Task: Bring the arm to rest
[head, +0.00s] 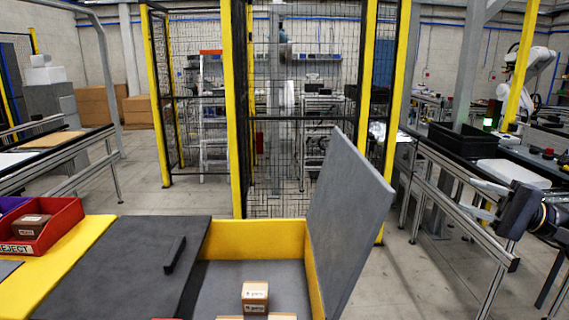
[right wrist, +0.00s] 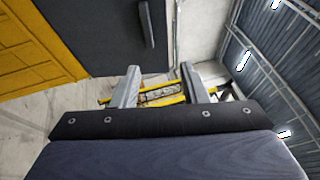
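My right gripper (head: 488,190) is at the right side of the head view, raised in the air and clear of the open lid. In the right wrist view its two fingers (right wrist: 160,82) stand apart with nothing between them. My left gripper is not in view. The yellow-walled case (head: 255,238) is at the bottom centre, with small brown cartons (head: 255,292) inside. Its grey lid panel (head: 345,215) stands tilted up on the right side. A dark panel (head: 120,255) with a black handle (head: 175,254) lies flat to the left.
A red bin marked REJECT (head: 55,235) holds a brown carton (head: 31,223) at the left. A yellow-posted mesh cage (head: 238,110) stands behind the case. A conveyor with a black tray (head: 462,140) runs along the right, near my right arm. Some floor (head: 425,270) between is clear.

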